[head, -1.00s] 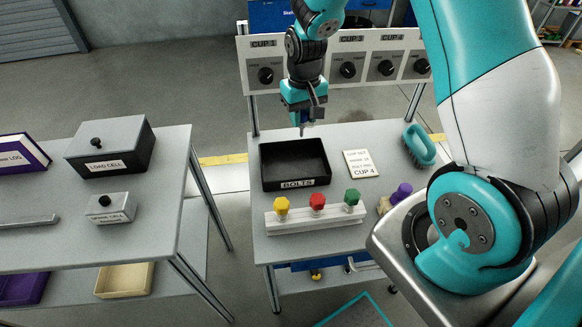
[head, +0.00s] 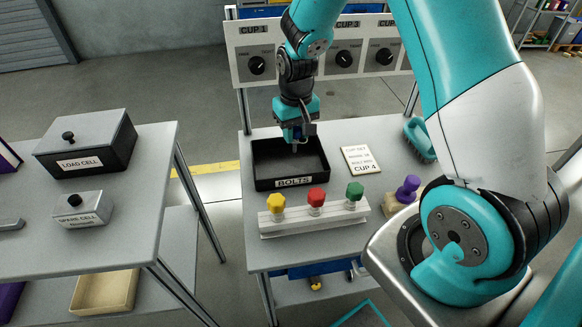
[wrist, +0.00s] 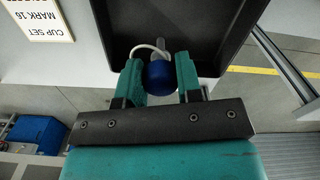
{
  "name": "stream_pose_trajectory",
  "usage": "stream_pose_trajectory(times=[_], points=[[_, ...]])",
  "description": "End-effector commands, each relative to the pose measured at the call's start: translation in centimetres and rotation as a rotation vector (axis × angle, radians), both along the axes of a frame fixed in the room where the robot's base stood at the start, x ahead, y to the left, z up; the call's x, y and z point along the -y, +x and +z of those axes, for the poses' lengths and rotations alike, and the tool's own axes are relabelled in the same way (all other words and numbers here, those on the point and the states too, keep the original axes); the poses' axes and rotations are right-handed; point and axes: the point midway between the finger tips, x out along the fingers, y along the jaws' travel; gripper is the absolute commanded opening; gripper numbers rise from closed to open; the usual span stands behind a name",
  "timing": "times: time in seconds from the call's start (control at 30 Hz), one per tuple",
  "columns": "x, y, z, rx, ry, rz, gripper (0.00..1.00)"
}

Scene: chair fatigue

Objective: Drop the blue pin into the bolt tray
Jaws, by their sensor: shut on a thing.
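My gripper (head: 298,140) is over the back right part of the black bolt tray (head: 263,165), which is labelled BOLTS and stands on the middle table. In the wrist view my gripper (wrist: 160,70) is shut on the blue pin (wrist: 158,78), with its round blue head between the two teal fingers. A grey shank and a pale loop show at the pin's far end, against the dark tray (wrist: 207,30). I cannot tell how high the pin is above the tray floor.
A white rack (head: 325,222) with yellow, red and green knobs stands in front of the tray. A cup set card (head: 360,160), a purple-handled stamp (head: 407,190) and a teal brush (head: 420,138) lie to the right. A dial panel (head: 285,65) stands behind. The left table holds the load cell box (head: 90,150).

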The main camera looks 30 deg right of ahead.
Motion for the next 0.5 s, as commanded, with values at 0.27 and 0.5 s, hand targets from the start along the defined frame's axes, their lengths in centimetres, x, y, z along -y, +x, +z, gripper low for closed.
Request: stream_pose_trajectory(times=[0.27, 0.5], points=[[0.00, 0.00, 0.09, 0.000, 0.000, 0.000, 0.53], [0.01, 0.00, 0.09, 0.000, 0.000, 0.000, 0.62]])
